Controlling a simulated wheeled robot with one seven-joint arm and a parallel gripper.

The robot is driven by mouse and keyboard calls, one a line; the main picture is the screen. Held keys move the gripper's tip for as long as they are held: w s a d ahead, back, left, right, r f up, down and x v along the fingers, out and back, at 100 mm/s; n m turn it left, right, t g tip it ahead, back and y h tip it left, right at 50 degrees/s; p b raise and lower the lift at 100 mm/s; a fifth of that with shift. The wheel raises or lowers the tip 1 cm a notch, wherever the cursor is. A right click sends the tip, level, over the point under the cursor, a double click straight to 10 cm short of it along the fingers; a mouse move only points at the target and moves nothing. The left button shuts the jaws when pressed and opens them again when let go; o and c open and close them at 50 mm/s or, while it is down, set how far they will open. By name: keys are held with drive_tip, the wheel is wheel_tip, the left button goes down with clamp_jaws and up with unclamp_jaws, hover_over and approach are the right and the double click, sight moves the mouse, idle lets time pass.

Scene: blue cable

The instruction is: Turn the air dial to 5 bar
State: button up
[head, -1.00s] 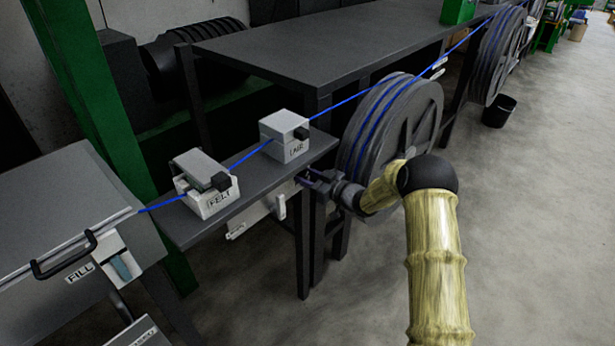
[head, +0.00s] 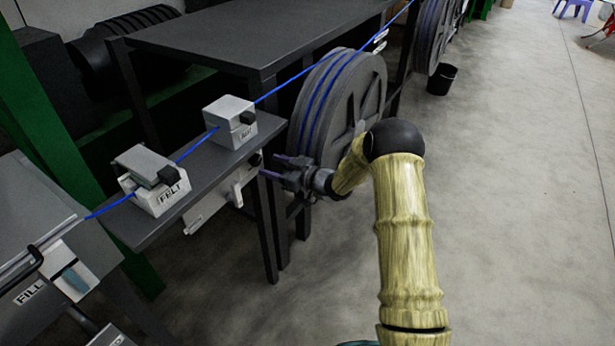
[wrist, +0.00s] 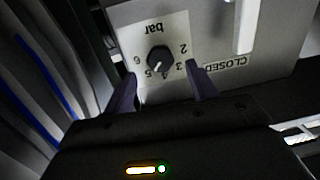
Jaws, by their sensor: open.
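The air dial is a round black knob (wrist: 158,58) on a white panel (wrist: 205,18), with the numbers 2 to 6 and "bar" upside down in the wrist view. A small pale mark on the knob points down toward the 4 and 5; I cannot tell exactly where. In the head view the knob (head: 256,159) is small, on the panel (head: 207,204) under the shelf edge. My gripper (wrist: 162,69) is open, its dark purple fingers on either side of the knob in the picture, with gaps. It also shows in the head view (head: 271,167), just right of the knob.
A white lever (wrist: 246,22) and a "CLOSED" label (wrist: 226,65) are beside the dial. Above the panel, the shelf (head: 190,165) holds the FELT box (head: 150,160) and another box (head: 228,108), with the blue cable (head: 195,146) running through. A large reel (head: 350,95) stands close behind my gripper.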

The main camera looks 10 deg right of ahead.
drive_tip(key=f+v, duration=0.1)
drive_tip(key=v, duration=1.1)
drive_tip(key=shift+r, duration=0.4)
drive_tip(key=shift+s+d, duration=0.1)
drive_tip(key=s+d+r+m+h, duration=0.4)
drive_tip(key=s+d+m+h, duration=0.3)
drive_tip(key=h, duration=0.5)
drive_tip(key=s+m+g+h, duration=0.2)
drive_tip(key=s+m+g, duration=0.35)
drive_tip(key=s, duration=1.55)
wheel_tip(320, 180, up, 15)
drive_tip(key=n+g+p, duration=0.1)
drive_tip(key=p, duration=1.3)
drive_tip(key=shift+a+f, duration=0.2)
drive_tip(key=shift+f, duration=0.05)
